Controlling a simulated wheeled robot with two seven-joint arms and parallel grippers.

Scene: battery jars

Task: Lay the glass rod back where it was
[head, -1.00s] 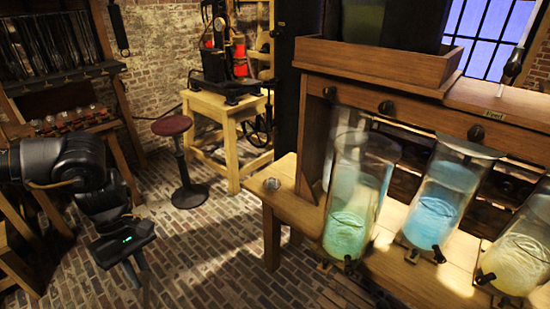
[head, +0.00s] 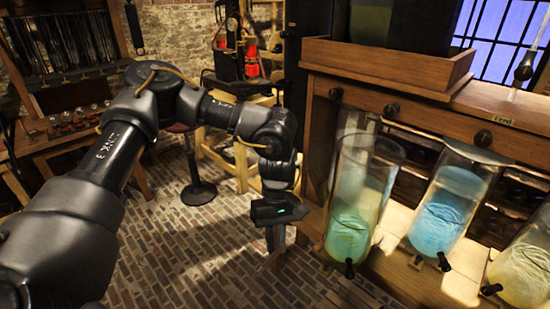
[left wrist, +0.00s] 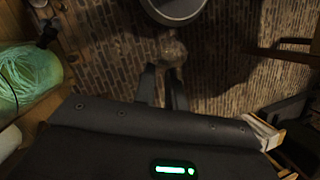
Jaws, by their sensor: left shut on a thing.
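My left gripper (head: 276,238) points down in front of the bench's left end, near the green-filled jar. In the left wrist view its two dark fingers (left wrist: 163,88) stand close together. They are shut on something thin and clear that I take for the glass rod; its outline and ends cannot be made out. A pale, blurred, see-through patch (left wrist: 172,50) shows just past the fingertips. My right gripper is not in view.
Glass jars with green (head: 352,230), blue (head: 442,215) and yellowish (head: 520,270) contents stand on the wooden bench. A stool (head: 198,192) stands behind on the brick floor.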

